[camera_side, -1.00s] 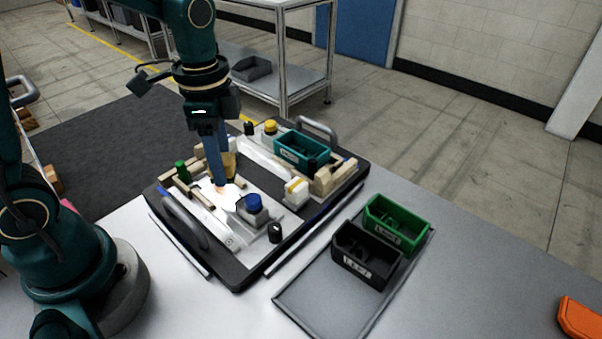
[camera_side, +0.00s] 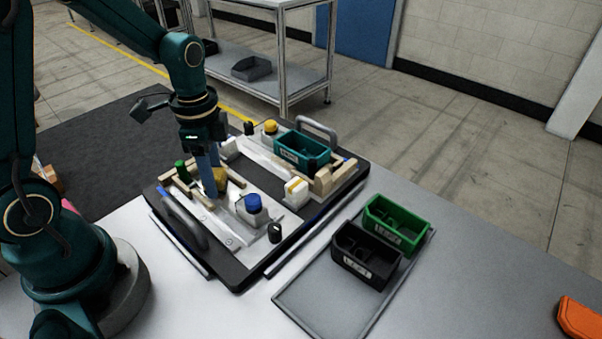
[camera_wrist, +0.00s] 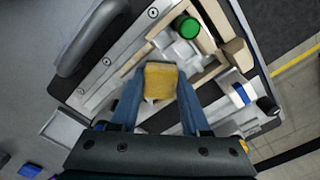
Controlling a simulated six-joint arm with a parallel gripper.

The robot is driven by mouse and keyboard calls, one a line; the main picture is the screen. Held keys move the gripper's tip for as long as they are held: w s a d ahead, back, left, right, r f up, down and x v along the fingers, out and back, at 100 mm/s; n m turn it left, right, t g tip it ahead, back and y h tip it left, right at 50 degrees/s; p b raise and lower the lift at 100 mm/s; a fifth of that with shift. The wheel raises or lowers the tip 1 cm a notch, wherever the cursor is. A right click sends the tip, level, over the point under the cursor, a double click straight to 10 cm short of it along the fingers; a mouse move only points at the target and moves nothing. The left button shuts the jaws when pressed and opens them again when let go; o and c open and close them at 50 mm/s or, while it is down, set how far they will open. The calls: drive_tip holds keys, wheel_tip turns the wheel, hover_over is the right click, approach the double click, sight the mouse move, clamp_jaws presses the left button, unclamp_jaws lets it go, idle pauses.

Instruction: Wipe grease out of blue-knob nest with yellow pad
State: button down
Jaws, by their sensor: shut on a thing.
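My gripper (camera_side: 212,194) is shut on the yellow pad (camera_side: 220,180), low over the pallet fixture's left part. In the wrist view, the yellow pad (camera_wrist: 160,80) sits between the two blue fingers of my gripper (camera_wrist: 160,88). The blue knob (camera_side: 253,202) stands on a pale block to the right of the pad; a blue part (camera_wrist: 30,170) shows at the lower left of the wrist view. The green knob (camera_side: 181,168) is left of my gripper and, in the wrist view (camera_wrist: 188,27), just beyond the pad. I cannot make out grease, or whether the pad touches the surface.
The pallet (camera_side: 240,283) has raised handles at its left front (camera_side: 184,222) and back right (camera_side: 318,128). Wooden bars and a teal bin (camera_side: 302,151) stand on it. A grey tray (camera_side: 318,313) with green (camera_side: 397,222) and black (camera_side: 365,254) bins lies to the right.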

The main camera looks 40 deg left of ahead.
sight(231, 199)
drive_tip(key=shift+a, duration=1.25)
drive_tip(key=shift+d, duration=3.35)
wheel_tip(231, 199, up, 8)
